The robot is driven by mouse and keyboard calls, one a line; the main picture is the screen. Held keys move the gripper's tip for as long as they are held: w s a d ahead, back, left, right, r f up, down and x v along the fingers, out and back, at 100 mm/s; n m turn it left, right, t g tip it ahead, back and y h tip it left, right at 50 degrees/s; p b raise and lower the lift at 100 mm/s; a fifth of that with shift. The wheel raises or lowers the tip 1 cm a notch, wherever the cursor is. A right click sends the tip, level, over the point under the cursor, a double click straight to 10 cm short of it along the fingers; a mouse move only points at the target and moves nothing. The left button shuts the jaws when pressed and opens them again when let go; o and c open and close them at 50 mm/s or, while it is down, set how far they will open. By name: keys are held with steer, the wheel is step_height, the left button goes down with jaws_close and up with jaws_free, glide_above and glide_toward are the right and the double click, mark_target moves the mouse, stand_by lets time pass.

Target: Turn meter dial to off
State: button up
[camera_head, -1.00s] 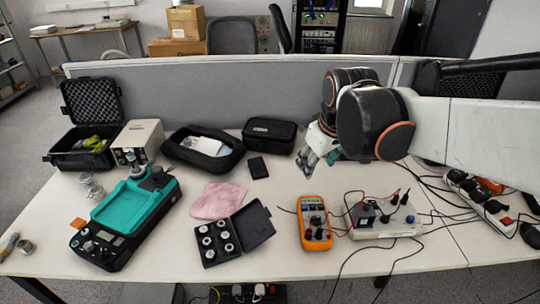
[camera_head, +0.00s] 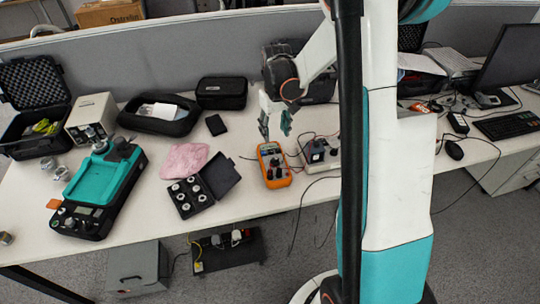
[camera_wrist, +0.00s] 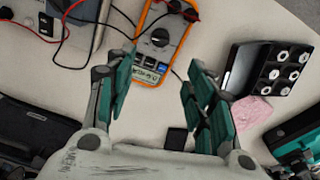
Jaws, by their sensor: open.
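The orange multimeter (camera_head: 273,165) lies on the table, right of the middle in the head view. In the wrist view the multimeter (camera_wrist: 161,45) shows at the top centre, with its round black dial (camera_wrist: 160,37) visible and not touched. My gripper (camera_head: 275,128) is above and behind the meter in the head view. In the wrist view my gripper (camera_wrist: 158,95) has its two teal-padded fingers spread wide with nothing between them, and the meter lies beyond the fingertips. The dial's exact pointing is too small to read.
A black case of metal weights (camera_head: 190,196) and a pink cloth (camera_head: 184,160) lie left of the meter. A grey box with cables (camera_head: 320,153) stands close on its right. A teal device (camera_head: 103,180) is at the left. Test leads run beside the meter.

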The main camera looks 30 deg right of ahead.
mark_target(275, 161)
step_height(275, 161, down, 14)
steer(key=b, duration=0.4)
steer(key=shift+r+b, duration=0.15)
steer(key=shift+b, duration=0.25)
steer(key=c, duration=1.1)
